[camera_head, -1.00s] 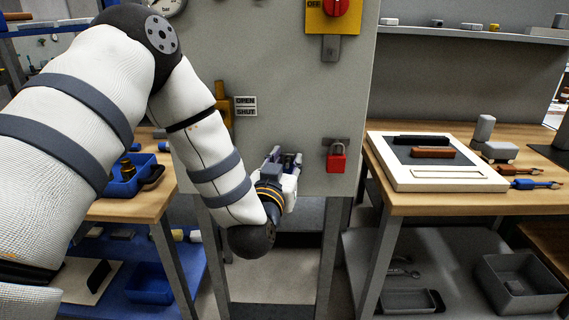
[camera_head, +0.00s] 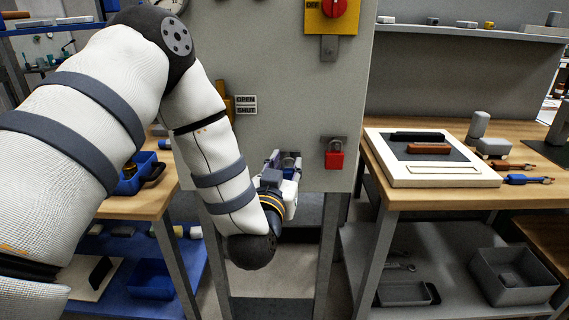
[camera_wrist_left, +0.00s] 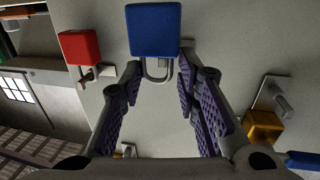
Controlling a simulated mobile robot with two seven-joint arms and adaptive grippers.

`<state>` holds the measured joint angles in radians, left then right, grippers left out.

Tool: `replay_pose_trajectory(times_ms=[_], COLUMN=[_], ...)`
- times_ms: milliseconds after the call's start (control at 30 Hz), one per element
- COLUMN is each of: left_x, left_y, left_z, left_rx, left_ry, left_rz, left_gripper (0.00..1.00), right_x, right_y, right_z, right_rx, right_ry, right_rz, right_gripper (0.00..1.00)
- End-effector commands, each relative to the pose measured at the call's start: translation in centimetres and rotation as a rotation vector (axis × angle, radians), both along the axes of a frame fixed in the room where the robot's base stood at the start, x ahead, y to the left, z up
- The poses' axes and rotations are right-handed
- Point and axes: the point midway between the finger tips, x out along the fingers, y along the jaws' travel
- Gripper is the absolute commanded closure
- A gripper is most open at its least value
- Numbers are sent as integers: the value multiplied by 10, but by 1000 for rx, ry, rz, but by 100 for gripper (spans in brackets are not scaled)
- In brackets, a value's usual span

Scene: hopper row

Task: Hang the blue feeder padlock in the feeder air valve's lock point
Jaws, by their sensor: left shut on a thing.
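The blue padlock (camera_wrist_left: 154,30) is at the fingertips of my left gripper (camera_wrist_left: 160,65), which is shut on it. Its metal shackle points back toward the gripper in the left wrist view. In the head view my left gripper (camera_head: 284,168) is in front of the grey panel's lower part, and the padlock cannot be made out clearly there. The air valve's yellow handle (camera_head: 228,105) stands beside the OPEN/SHUT plate (camera_head: 246,104), partly hidden by my arm. The wrist view shows a yellow part (camera_wrist_left: 264,125) beside a metal bracket (camera_wrist_left: 272,97), right of the gripper. My right gripper is not in view.
A red padlock (camera_head: 334,160) hangs on the grey panel (camera_head: 290,80) right of my gripper, also in the wrist view (camera_wrist_left: 80,46). A red knob on a yellow plate (camera_head: 332,12) is above. Workbenches stand on both sides; the right one bears a white-framed board (camera_head: 450,178).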

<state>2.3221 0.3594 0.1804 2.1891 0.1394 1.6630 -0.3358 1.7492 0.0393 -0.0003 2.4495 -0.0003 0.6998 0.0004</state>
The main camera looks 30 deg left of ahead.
Motion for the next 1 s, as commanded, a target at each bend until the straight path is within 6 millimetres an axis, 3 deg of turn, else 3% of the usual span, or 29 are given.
replay_pose_trajectory(times_ms=[333, 633, 1000], left_x=[-1, -17, -18], left_y=[-1, -11, -11], left_z=[0, 3, 0], left_rx=[0, 2, 1], left_ry=[-1, -5, -1], left_rz=[0, -1, 0], left_gripper=[100, 100, 100], right_x=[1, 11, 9], right_y=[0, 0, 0], right_z=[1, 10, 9], right_rx=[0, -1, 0], right_ry=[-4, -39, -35], right_rz=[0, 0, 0], right_gripper=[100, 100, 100])
